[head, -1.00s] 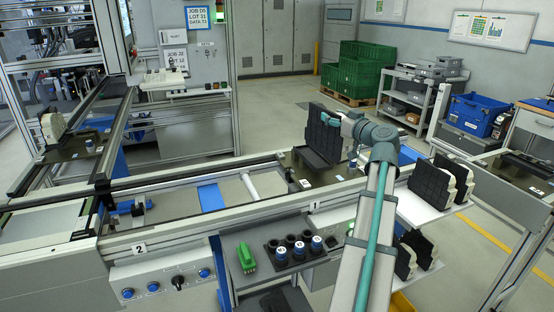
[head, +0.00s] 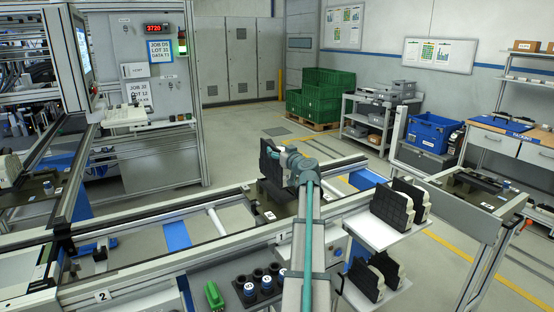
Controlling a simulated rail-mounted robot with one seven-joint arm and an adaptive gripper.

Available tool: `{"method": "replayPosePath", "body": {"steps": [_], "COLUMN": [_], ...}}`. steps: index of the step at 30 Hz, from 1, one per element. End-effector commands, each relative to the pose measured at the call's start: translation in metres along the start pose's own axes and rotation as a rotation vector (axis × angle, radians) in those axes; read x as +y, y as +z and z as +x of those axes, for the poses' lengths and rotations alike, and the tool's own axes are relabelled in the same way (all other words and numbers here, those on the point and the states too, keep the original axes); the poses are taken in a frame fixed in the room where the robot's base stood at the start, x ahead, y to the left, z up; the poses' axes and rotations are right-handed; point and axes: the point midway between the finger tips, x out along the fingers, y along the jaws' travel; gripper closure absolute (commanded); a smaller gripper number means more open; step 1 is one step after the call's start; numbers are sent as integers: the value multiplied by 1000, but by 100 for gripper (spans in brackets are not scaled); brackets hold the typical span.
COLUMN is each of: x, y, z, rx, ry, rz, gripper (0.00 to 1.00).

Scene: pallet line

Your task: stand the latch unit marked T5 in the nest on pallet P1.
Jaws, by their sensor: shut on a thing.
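My gripper (head: 286,158) is shut on a black latch unit (head: 269,160) and holds it upright over the pallet area. The T5 mark cannot be read on it from here. The pallet (head: 262,209) sits on the conveyor in the middle, with a dark nest block (head: 275,194) and a small white label whose text is too small to read. The held unit appears at the nest's upper left end. I cannot tell whether its lower edge touches the nest. My gripper and wrist hide part of the unit's right side and of the pallet.
Several black-and-cream units stand on the white upper shelf (head: 372,232) and a lower shelf at right. A holder (head: 239,277) with blue-capped parts and a green part (head: 213,295) lie in front. The conveyor's frame rails (head: 160,271) border the pallet.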

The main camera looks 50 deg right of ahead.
Motion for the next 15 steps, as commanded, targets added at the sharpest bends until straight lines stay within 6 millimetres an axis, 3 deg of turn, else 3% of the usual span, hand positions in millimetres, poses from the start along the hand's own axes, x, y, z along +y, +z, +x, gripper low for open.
{"method": "replayPosePath", "body": {"steps": [3,10,15], "x": [5,9,9], "y": [11,22,41], "z": [11,19,21], "rx": [0,1,-1], "ry": [0,0,0], "rz": [1,1,3], "gripper": [100,100,100]}}
